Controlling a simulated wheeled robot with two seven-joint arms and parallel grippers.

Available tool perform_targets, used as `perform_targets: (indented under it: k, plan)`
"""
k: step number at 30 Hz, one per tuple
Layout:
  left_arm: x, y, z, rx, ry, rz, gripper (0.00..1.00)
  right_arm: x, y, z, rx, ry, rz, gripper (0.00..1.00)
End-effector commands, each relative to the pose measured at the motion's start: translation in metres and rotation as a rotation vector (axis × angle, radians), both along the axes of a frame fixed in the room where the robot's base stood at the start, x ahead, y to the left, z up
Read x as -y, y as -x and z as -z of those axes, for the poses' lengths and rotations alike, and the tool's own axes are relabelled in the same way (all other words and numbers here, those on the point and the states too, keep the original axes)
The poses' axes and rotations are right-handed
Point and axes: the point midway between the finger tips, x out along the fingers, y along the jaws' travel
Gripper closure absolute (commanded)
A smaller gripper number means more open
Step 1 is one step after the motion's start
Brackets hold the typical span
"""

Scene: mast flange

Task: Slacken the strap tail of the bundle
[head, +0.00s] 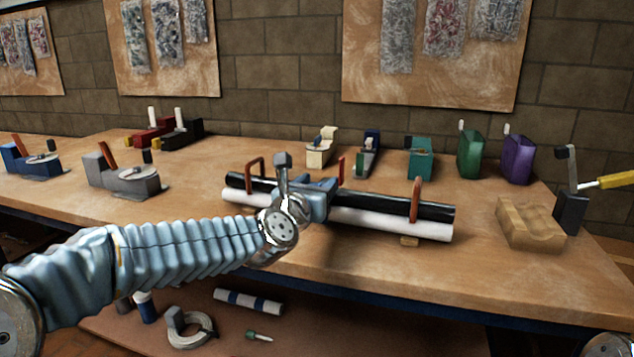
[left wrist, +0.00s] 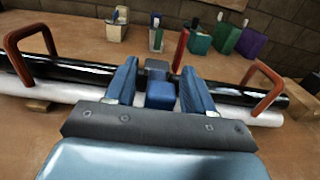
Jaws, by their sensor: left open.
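The bundle is a black tube (head: 380,212) and a white tube (head: 390,228) lying side by side along the bench. An orange-brown hoop (head: 416,199) stands over its right part and another (head: 255,173) over its left part. My left gripper (head: 322,186) is open over the middle of the bundle. In the left wrist view, a blue block (left wrist: 160,95) sits between its open fingers, apart from both. A thin red upright piece (left wrist: 181,50) stands just beyond the fingers. I cannot tell which part is the strap tail. My right gripper is not in view.
A wooden cradle block (head: 530,224) and a dark stand with a yellow-handled tool (head: 603,182) are at the right. Several coloured devices stand behind, including a green one (head: 470,153). A tape roll (head: 190,329) lies on the lower shelf. The bench front is clear.

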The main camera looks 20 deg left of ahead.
Motion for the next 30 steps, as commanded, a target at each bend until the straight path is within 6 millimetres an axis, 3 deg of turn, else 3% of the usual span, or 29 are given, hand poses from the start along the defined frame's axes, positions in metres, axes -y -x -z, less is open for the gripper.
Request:
perform_targets:
  k: [5,15,22,30]
  plan:
    - [0.0,0.0,0.0,0.0,0.0,0.0,0.48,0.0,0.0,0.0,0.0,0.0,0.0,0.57]
    - [0.0,0.0,0.0,-0.001,0.0,0.001,1.0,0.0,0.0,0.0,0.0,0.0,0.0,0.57]
    - [0.001,-0.002,0.001,-0.001,0.0,0.001,1.0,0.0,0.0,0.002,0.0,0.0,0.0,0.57]
    - [0.004,-0.028,0.001,-0.001,0.001,0.001,1.0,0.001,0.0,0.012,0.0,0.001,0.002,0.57]
